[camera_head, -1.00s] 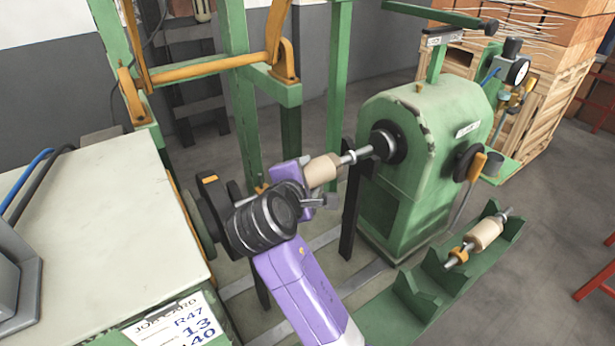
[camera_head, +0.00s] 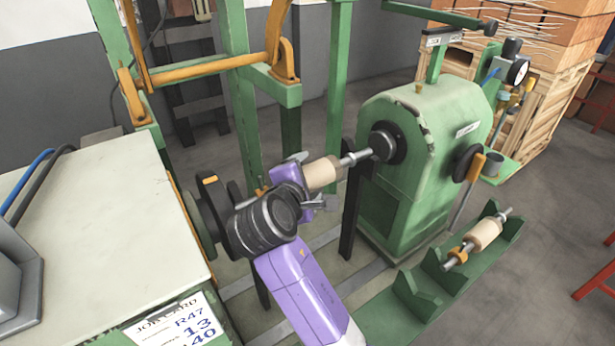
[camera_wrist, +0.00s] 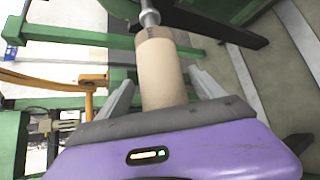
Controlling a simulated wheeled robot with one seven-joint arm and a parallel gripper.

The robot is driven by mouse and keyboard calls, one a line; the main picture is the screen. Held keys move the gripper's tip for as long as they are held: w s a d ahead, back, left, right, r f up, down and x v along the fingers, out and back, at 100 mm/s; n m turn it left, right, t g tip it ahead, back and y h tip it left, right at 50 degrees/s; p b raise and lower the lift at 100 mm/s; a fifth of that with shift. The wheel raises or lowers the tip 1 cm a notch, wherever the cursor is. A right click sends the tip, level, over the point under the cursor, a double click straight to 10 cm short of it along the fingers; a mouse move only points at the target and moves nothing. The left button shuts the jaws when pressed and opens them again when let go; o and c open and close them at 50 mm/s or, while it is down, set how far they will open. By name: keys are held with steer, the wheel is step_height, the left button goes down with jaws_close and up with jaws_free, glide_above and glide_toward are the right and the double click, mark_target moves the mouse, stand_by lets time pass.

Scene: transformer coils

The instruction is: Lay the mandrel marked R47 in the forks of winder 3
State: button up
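A mandrel with a tan sleeve (camera_head: 322,173) and steel shaft lies roughly level in front of the black spindle (camera_head: 384,143) of a green winder (camera_head: 430,115). Its far shaft end meets or nearly meets the spindle; a dark upright (camera_head: 349,215) stands below the shaft. The near end is hidden by my gripper (camera_head: 311,182). In the wrist view my gripper (camera_wrist: 161,80) is open, its fingers on either side of the tan sleeve (camera_wrist: 162,75) with small gaps. Small print near the sleeve's far end is unreadable. The winder's number is not legible.
A second tan mandrel (camera_head: 486,234) lies on a notched green rack (camera_head: 405,310) at the right. Green posts (camera_head: 337,80) and a yellow bar (camera_head: 210,66) rise behind my gripper.

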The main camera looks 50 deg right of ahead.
steer(key=shift+f, duration=0.1)
steer(key=shift+a, duration=0.1)
steer(key=v, duration=0.7)
steer(key=shift+b, duration=0.35)
steer(key=shift+s+a, duration=0.1)
stand_by(0.6)
